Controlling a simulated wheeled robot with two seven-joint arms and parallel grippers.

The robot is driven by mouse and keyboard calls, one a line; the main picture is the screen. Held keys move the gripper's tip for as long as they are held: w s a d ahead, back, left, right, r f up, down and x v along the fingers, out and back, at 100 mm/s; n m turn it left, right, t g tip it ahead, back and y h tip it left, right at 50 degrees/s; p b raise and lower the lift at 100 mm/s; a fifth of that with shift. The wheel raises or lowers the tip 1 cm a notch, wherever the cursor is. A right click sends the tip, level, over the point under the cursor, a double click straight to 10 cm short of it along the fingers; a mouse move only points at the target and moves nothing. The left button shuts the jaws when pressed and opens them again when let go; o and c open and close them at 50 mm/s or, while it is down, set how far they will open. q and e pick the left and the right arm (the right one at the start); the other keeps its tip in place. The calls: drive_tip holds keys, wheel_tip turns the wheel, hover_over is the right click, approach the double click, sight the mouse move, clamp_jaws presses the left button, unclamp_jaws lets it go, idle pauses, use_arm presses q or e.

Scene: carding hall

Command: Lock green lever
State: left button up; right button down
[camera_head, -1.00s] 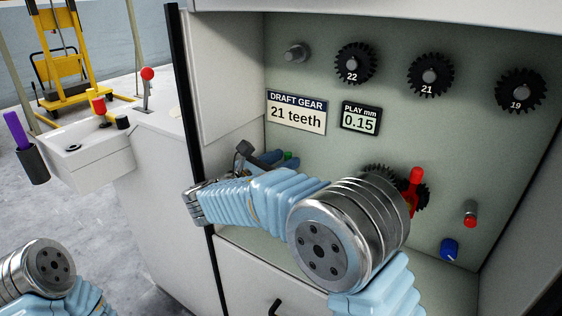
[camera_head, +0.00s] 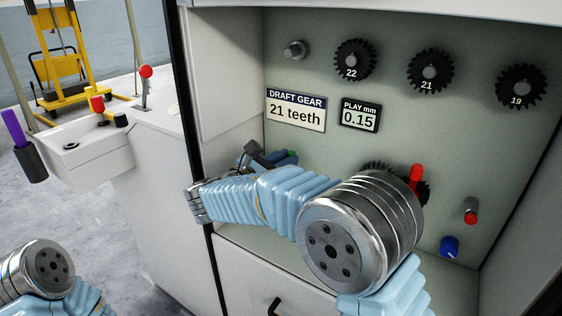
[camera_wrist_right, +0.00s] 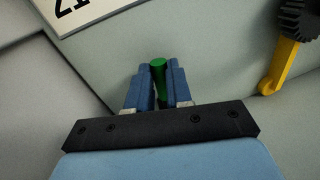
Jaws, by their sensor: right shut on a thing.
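The green lever (camera_wrist_right: 158,66) shows in the right wrist view as a round green tip standing between two blue fingers. My right gripper (camera_wrist_right: 156,88) is shut on it. In the head view, a small bit of the green lever (camera_head: 293,153) shows past the right gripper (camera_head: 284,158), inside the machine's recess at its left side. My right arm and wrist hide the lever's base. Of my left arm only a joint shows at the lower left of the head view, and its gripper is out of view.
A red lever (camera_head: 415,178) stands by a dark gear behind my right arm. Gears marked 22 (camera_head: 355,60), 21 (camera_head: 429,72) and 19 (camera_head: 520,87) hang on the back panel. A blue knob (camera_head: 449,247) sits lower right. A yellow lever (camera_wrist_right: 278,68) shows in the wrist view.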

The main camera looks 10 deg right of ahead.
use_arm(q)
drive_tip(key=shift+w+a+f+b, duration=0.1)
drive_tip(key=shift+a+f+b, duration=0.1)
drive_tip(key=shift+f+b, duration=0.5)
drive_tip(key=shift+w+a+f+b, duration=0.1)
drive_tip(key=shift+a+f+b, duration=0.15)
drive_tip(key=shift+f+b, duration=0.4)
drive_tip(key=shift+w+a+f+b, duration=0.1)
drive_tip(key=shift+a+f+b, duration=0.1)
drive_tip(key=shift+f+b, duration=0.45)
use_arm(e)
drive_tip(key=shift+s+d+f+m+y, duration=0.2)
drive_tip(key=shift+s+d+m, duration=0.2)
drive_tip(key=shift+m, duration=0.45)
drive_tip(key=shift+s+d+f+m+y, duration=0.15)
drive_tip(key=shift+s+d+m, duration=0.2)
drive_tip(key=shift+m, duration=0.45)
drive_tip(key=shift+s+d+f+m+y, duration=0.2)
drive_tip(key=shift+s+d+m, duration=0.2)
drive_tip(key=shift+m, duration=0.45)
drive_tip(key=c, duration=1)
unclamp_jaws()
drive_tip(key=shift+c, duration=0.2)
drive_tip(key=v, duration=1.4)
